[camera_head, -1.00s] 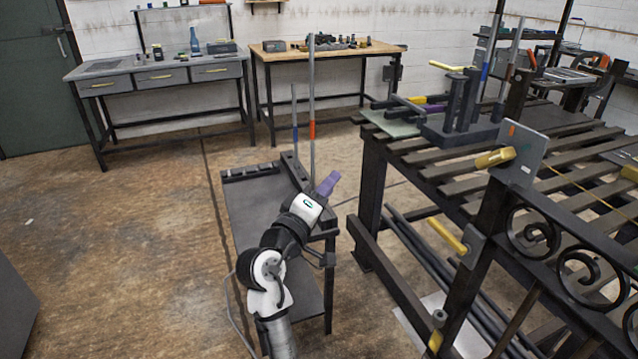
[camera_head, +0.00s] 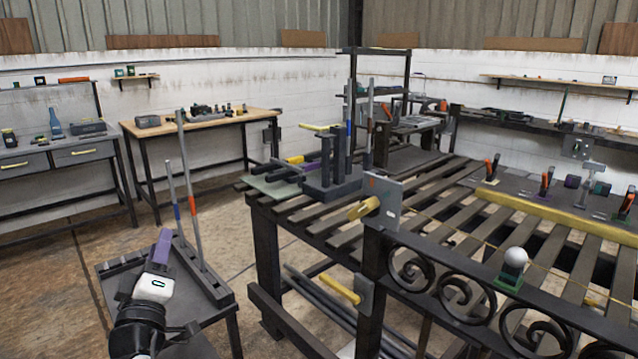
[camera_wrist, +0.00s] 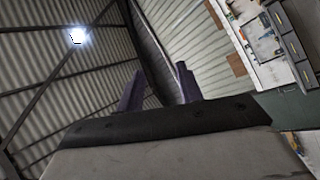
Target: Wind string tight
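A thin yellow string (camera_head: 462,235) runs from a grey plate (camera_head: 385,203) on the gate's corner post to the right along the dark gate frame with scrolls (camera_head: 437,283). A yellow handle (camera_head: 363,208) sticks out of the plate's left side; a second yellow handle (camera_head: 342,289) sits lower on the post. I cannot tell whether the string is taut or slack. My gripper (camera_head: 163,243), with purple fingers, is at the lower left over a small dark cart, apart from the gate. In the wrist view its two fingers (camera_wrist: 158,82) stand apart with nothing between them.
Two upright rods (camera_head: 188,190) stand on the cart (camera_head: 205,262), close to my gripper. The slatted bench (camera_head: 330,232) carries a dark fixture (camera_head: 332,175), clamps (camera_head: 545,183) and a yellow bar (camera_head: 560,215). A white ball on a green base (camera_head: 514,262) sits on the gate.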

